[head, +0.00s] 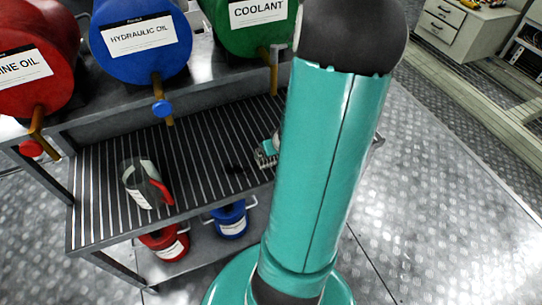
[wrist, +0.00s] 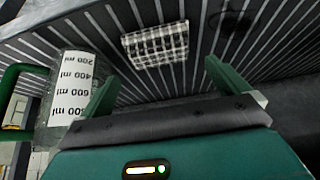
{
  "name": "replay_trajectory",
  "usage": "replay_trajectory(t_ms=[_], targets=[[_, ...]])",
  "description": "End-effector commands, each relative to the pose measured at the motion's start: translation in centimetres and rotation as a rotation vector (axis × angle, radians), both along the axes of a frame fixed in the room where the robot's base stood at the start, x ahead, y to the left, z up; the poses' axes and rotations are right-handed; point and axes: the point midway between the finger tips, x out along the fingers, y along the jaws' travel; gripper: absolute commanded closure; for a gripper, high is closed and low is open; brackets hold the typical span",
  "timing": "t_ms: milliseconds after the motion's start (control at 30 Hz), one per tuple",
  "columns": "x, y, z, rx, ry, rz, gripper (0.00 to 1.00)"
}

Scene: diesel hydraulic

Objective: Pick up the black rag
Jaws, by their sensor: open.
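The black rag (head: 235,168) looks like a small dark patch on the slatted middle shelf (head: 95,190) in the head view. In the wrist view a dark, flat shape (wrist: 236,20) at the upper right appears to be the same rag, hard to make out against the dark slats. My gripper (wrist: 160,82) is open and empty, with its green fingers wide apart. The rag lies beyond the right finger, not between the fingers. A black-and-white checkered cloth (wrist: 155,45) lies ahead of the gap between them. My arm hides most of the gripper in the head view.
A clear measuring jug (wrist: 72,85) with a green handle stands close to the left finger. A red-handled jug (head: 141,182) stands on the shelf's left part. Red, blue (head: 140,40) and green drums sit above the shelf. Small red and blue (head: 231,220) containers stand below.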

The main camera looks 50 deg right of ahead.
Motion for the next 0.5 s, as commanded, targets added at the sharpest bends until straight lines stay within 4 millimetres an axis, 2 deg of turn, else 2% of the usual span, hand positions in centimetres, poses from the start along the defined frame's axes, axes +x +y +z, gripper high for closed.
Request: replay_trajectory(t_ms=[200,500], targets=[[0.9,-0.3,-1.5,0.004,0.000,0.004,0.00],[1.3,-0.7,-2.5,0.000,0.002,0.003,0.00]])
